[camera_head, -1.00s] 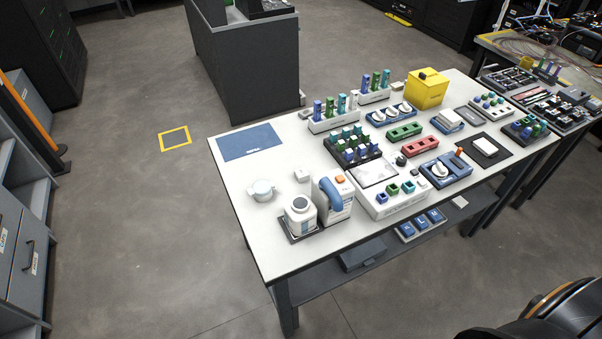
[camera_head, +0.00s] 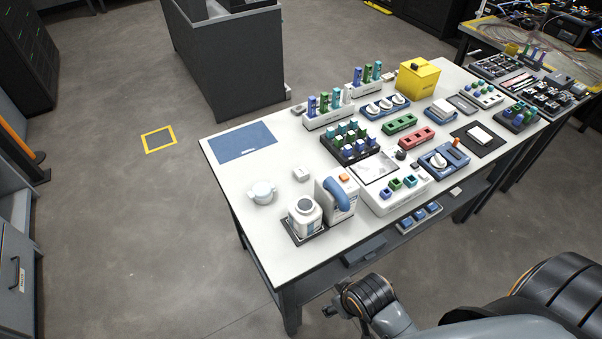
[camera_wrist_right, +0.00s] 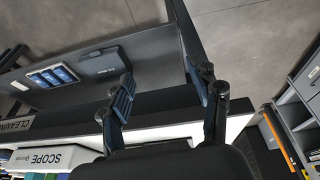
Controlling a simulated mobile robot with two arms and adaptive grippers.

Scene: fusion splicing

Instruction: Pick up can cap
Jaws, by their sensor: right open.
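A white can (camera_head: 305,214) with a dark round top stands on a dark tray at the table's near left end. I cannot tell whether that dark top is the can cap or an opening. A white round lidded piece (camera_head: 262,191) lies on the table to the left of the can. My right gripper (camera_wrist_right: 165,100) is open and empty in the right wrist view, its two dark fingers apart near the table's front edge. In the head view my right arm reaches in from the lower right, its end in front of the table, apart from the can. My left gripper is not in view.
A small white block (camera_head: 301,174) and a blue mat (camera_head: 243,143) lie behind. Racks and trays crowd the table's right. A lower shelf holds a dark box (camera_wrist_right: 97,65) and blue pads (camera_wrist_right: 52,76).

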